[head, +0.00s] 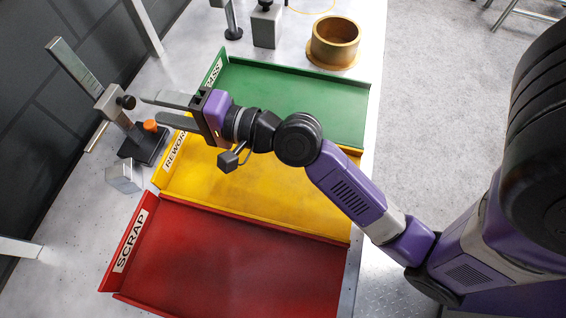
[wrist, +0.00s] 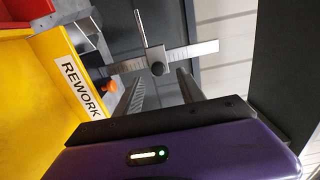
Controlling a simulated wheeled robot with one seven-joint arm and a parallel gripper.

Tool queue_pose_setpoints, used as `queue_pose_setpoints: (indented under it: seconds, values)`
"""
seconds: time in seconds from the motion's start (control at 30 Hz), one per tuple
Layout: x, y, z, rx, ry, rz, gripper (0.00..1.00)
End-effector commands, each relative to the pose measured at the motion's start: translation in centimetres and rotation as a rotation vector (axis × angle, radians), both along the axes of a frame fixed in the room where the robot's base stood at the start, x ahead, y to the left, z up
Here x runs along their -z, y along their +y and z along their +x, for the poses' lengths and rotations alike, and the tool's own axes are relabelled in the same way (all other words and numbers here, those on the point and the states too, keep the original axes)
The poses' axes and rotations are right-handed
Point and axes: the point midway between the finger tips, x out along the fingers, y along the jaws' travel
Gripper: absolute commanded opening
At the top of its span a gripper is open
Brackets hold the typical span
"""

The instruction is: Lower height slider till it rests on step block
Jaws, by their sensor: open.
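The height gauge stands at the far left of the table with a steel scale (head: 74,64), a dark base (head: 147,146) and an orange knob (head: 150,126). Its height slider (head: 112,103) sits partway up the scale, with a black knob on it. In the wrist view the slider (wrist: 155,56) shows ahead between my fingers. The grey step block (head: 124,177) is on the table beside the base, below the slider; the slider looks raised clear of it. My gripper (head: 153,108) is open and empty, its fingertips pointing at the slider and apparently short of it.
Green, yellow REWORK (head: 240,185) and red SCRAP (head: 230,250) trays lie under and beside my arm. A brass ring (head: 335,42) and a grey block (head: 266,27) stand at the back. A dark wall panel (head: 45,110) is close behind the gauge.

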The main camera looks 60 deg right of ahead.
Motion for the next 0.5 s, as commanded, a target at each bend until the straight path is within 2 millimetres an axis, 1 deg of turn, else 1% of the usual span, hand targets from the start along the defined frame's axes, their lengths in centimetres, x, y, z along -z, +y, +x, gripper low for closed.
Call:
queue_pose_setpoints:
  seconds: [0.03,0.13,0.23,0.33,0.5]
  values:
    - [-0.1,-0.3,-0.4,0.011,-0.014,-0.033,0.46]
    - [-1.4,-1.6,-0.1,0.069,-0.079,-0.171,0.46]
    - [-2.0,-2.8,-0.8,0.143,-0.129,-0.341,0.46]
    - [-1.2,-3.5,-2.5,0.201,-0.14,-0.506,0.46]
    - [-0.1,-3.8,-5.1,0.252,-0.14,-0.715,0.46]
